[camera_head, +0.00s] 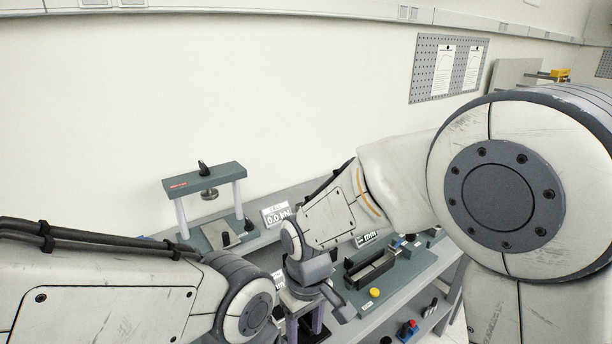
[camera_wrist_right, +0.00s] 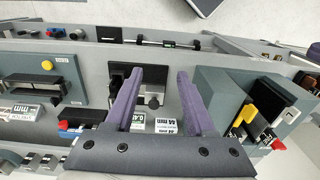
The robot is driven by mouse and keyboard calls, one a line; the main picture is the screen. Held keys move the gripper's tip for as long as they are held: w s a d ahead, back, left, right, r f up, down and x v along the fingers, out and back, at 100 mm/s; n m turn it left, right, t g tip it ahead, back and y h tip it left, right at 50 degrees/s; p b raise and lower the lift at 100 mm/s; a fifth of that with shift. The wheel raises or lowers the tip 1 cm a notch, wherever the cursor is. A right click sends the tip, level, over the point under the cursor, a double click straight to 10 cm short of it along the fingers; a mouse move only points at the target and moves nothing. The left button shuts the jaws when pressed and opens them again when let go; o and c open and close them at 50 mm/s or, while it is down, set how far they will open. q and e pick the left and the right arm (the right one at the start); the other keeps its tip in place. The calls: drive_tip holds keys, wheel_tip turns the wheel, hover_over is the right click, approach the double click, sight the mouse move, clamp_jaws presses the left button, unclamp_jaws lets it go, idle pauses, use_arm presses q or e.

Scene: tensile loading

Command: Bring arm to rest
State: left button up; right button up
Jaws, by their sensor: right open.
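My right arm (camera_head: 345,205) comes in from the right and reaches down over the bench. Its gripper (camera_head: 304,322) is low in the head view, partly cut by the frame edge. In the right wrist view the gripper (camera_wrist_right: 159,72) shows two purple fingers spread apart with nothing between them. Beyond the fingers is a dark recessed fixture (camera_wrist_right: 152,98) on the bench top. My left arm (camera_head: 110,290) crosses the lower left of the head view; its gripper is out of view.
A loading frame (camera_head: 203,178) stands at the left of the bench, beside a display (camera_head: 275,214) reading 0.0 kN. A black vise-like fixture (camera_head: 370,268) and a yellow button (camera_head: 375,292) sit right of the gripper. In the wrist view, a grey-green box (camera_wrist_right: 222,92) stands close right of the fingers.

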use_arm(q)
wheel_tip(320, 180, down, 3)
drive_tip(key=b, duration=0.3)
drive_tip(key=shift+f, duration=0.15)
drive_tip(key=shift+a, duration=0.1)
drive_tip(key=shift+c, duration=0.3)
use_arm(e)
drive_tip(key=s+d+r, duration=0.1)
drive_tip(key=s+d, duration=0.1)
drive_tip(key=s, duration=0.5)
drive_tip(key=s+d, duration=0.3)
drive_tip(key=s, duration=0.5)
drive_tip(key=shift+r+y, duration=0.35)
drive_tip(key=shift+y, duration=0.05)
